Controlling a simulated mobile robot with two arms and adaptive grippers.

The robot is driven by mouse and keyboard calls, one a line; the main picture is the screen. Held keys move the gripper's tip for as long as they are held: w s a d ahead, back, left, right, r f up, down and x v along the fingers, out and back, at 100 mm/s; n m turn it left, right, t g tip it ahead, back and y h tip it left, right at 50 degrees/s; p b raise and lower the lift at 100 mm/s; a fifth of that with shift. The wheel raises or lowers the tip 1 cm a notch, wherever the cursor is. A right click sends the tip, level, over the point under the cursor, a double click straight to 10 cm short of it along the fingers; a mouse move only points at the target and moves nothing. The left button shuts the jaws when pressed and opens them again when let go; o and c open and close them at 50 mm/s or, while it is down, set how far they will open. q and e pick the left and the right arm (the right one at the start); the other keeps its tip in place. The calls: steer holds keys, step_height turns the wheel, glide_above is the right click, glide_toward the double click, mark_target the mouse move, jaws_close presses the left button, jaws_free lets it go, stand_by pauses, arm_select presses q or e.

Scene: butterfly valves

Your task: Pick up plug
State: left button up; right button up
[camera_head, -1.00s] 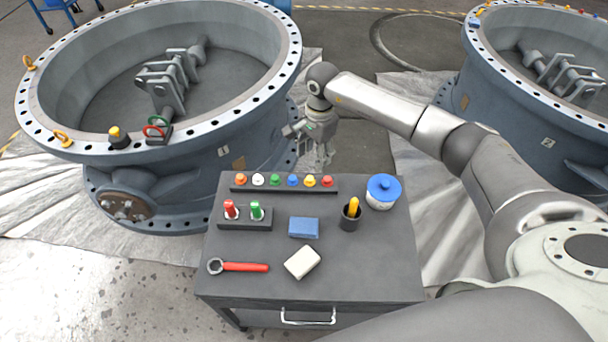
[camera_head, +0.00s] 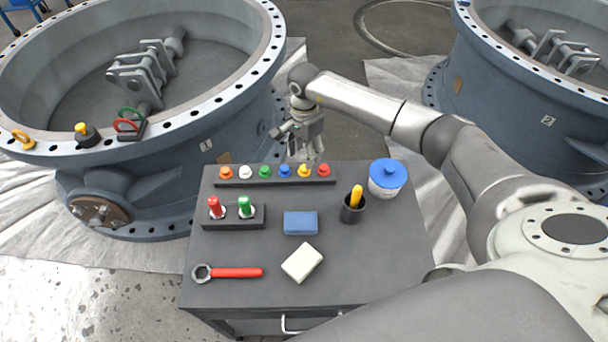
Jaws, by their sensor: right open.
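Several coloured plugs stand in a row on a dark strip (camera_head: 274,180) at the far edge of the cart: orange (camera_head: 226,173), white (camera_head: 246,171), green (camera_head: 265,171), blue (camera_head: 285,171), yellow (camera_head: 304,170) and red (camera_head: 323,170). Which one the task means cannot be told. My right gripper (camera_head: 300,153) is open and empty, fingers pointing down, just beyond the cart's far edge behind the blue and yellow plugs. It looks apart from the plugs. My left gripper is not in view.
The cart top (camera_head: 370,270) holds a dark block (camera_head: 233,222) with red and green handled tools, a red wrench (camera_head: 236,272), a blue block (camera_head: 300,223), a white block (camera_head: 302,262), a dark cup (camera_head: 352,212) and a blue-lidded jar (camera_head: 387,180). Large valves (camera_head: 170,165) (camera_head: 500,95) flank the cart.

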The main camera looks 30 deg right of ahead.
mark_target(304, 167)
steer(key=shift+w+f, duration=0.1)
steer(key=shift+f, duration=0.65)
step_height(304, 167, down, 5)
steer(key=b, duration=0.2)
steer(key=shift+r+b, duration=0.15)
steer(key=shift+b, duration=0.25)
steer(key=shift+r, duration=0.1)
steer(key=c, duration=0.9)
